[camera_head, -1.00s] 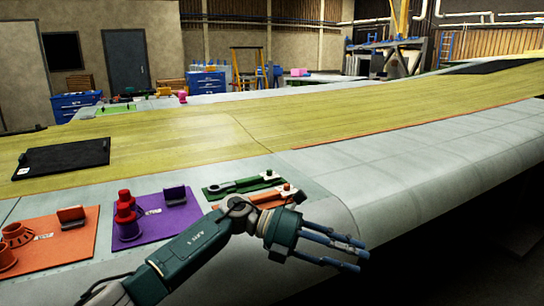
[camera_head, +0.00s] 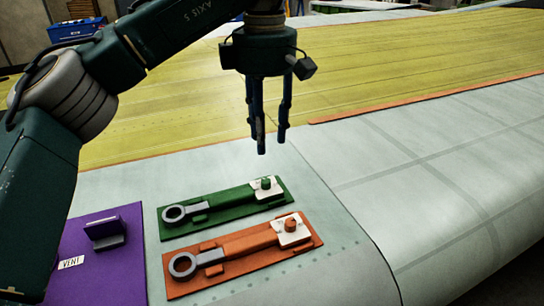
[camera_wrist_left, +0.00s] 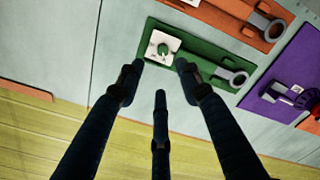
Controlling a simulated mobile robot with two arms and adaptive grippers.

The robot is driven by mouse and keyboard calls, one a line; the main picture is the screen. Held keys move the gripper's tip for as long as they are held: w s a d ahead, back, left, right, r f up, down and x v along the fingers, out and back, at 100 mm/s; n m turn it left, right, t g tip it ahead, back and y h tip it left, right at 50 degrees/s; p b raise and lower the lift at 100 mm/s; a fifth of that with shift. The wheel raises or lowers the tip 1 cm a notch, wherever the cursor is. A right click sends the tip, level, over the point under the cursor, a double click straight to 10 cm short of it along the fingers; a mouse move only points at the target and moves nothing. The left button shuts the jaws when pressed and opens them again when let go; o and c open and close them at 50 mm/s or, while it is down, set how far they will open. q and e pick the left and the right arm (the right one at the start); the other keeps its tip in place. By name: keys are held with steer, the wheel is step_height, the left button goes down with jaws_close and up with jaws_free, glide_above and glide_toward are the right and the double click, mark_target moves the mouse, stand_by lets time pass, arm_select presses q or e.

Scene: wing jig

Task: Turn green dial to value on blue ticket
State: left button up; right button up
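The green dial (camera_head: 266,184) is a small knob on a white plate at the right end of a green board (camera_head: 240,209). In the left wrist view the dial (camera_wrist_left: 163,49) and its white plate lie just beyond the fingertips. My left gripper (camera_head: 271,142) hangs fingers down above and behind the green board, apart from the dial. Its fingers are spread with nothing between them, as the left wrist view also shows (camera_wrist_left: 159,78). I cannot make out a blue ticket in either view. My right gripper is out of view.
An orange board (camera_head: 215,275) with a similar knob and a grey-ringed tool lies in front of the green one. A purple board (camera_head: 105,270) labelled VENT is at the left. The grey wing surface (camera_head: 420,170) to the right is clear.

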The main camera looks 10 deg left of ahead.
arm_select(q)
glide_above(266, 180)
steer(key=f, duration=0.5)
steer(key=shift+s+f+p, duration=0.15)
steer(key=shift+s+p, duration=0.05)
steer(key=shift+p, duration=0.2)
steer(key=f, duration=0.5)
steer(key=shift+w+p, duration=0.2)
steer(key=shift+p, duration=0.2)
steer(key=c, duration=0.8)
jaws_close()
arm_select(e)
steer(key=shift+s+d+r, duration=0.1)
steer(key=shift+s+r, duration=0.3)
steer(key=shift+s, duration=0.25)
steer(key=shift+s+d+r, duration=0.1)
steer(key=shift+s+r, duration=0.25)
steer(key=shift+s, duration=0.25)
